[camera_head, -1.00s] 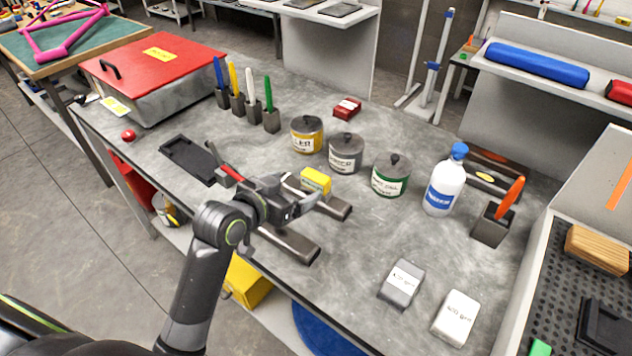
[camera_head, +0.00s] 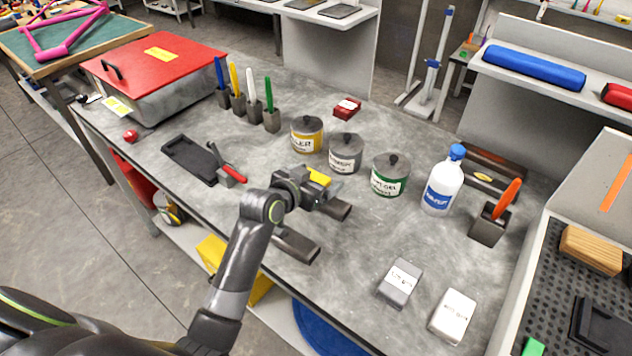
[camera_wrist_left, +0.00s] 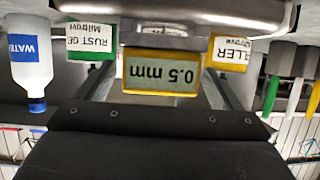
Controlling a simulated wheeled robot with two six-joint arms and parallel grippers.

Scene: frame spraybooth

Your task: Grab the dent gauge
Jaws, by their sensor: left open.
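The dent gauge (camera_head: 318,176) is a small yellow block on the grey bench, partly hidden behind my left gripper in the head view. In the left wrist view the gauge (camera_wrist_left: 160,72) shows its label, "0.5 mm", upside down, near the middle between the fingers. My left gripper (camera_head: 322,191) is open, low over the bench and right at the gauge. I cannot tell whether a finger touches it. My right gripper is not in view.
Behind stand a yellow-labelled can (camera_head: 307,134), a grey can (camera_head: 345,153) and a green can (camera_head: 390,175). A white bottle (camera_head: 441,182) stands right. A red-handled tool (camera_head: 231,174) lies left.

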